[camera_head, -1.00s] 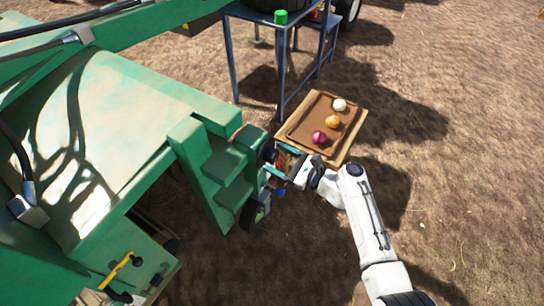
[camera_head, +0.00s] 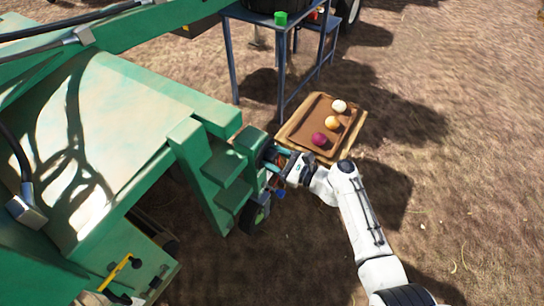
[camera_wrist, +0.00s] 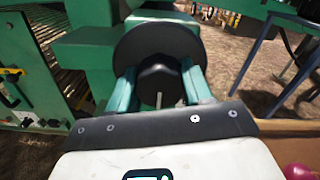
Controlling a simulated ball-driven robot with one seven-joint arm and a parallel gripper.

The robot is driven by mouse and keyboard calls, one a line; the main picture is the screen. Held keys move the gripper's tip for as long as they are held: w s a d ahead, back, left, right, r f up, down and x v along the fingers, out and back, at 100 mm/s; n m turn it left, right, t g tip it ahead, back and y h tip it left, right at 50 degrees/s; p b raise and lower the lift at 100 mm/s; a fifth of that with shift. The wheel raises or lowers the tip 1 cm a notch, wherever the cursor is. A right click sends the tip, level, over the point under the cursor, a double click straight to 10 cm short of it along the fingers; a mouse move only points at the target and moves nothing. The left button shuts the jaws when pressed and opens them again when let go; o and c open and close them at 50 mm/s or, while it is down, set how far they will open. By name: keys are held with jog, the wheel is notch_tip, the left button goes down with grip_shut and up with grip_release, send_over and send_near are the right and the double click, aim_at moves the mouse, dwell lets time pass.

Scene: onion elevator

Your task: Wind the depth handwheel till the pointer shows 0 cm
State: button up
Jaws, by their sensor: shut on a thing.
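The depth handwheel (camera_wrist: 158,42) is a dark round disc with a faceted hub, filling the upper middle of the wrist view. In the head view it is a small dark shape (camera_head: 268,153) on the right side of the green machine, partly hidden. My gripper (camera_wrist: 160,82) has its two teal fingers on either side of the hub, shut on the handwheel. A thin pale pin shows between the fingers, below the hub. In the head view my gripper (camera_head: 279,162) reaches the wheel from the right. I cannot make out the pointer or a depth scale.
A wooden tray (camera_head: 289,127) with a white, an orange and a purple onion lies just behind my gripper. A blue metal stand (camera_head: 282,75) rises beyond it. Green machine steps (camera_head: 225,163) are close on the left. Bare ground is open at the right.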

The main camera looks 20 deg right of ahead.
jog(key=shift+c, duration=1)
jog(key=shift+f+n, duration=0.1)
jog(key=shift+n, duration=0.2)
jog(key=n+b, duration=0.2)
jog(key=shift+f+n, duration=0.15)
jog(key=shift+n, duration=0.25)
jog(key=n+b, duration=0.5)
jog(key=n, duration=0.1)
jog(key=n+b, duration=0.5)
jog(key=n, duration=0.1)
jog(key=shift+n+b, duration=0.3)
jog(key=shift+b, duration=0.05)
jog(key=shift+n+b, duration=1.55)
jog(key=shift+n, duration=0.25)
jog(key=shift+r, duration=0.2)
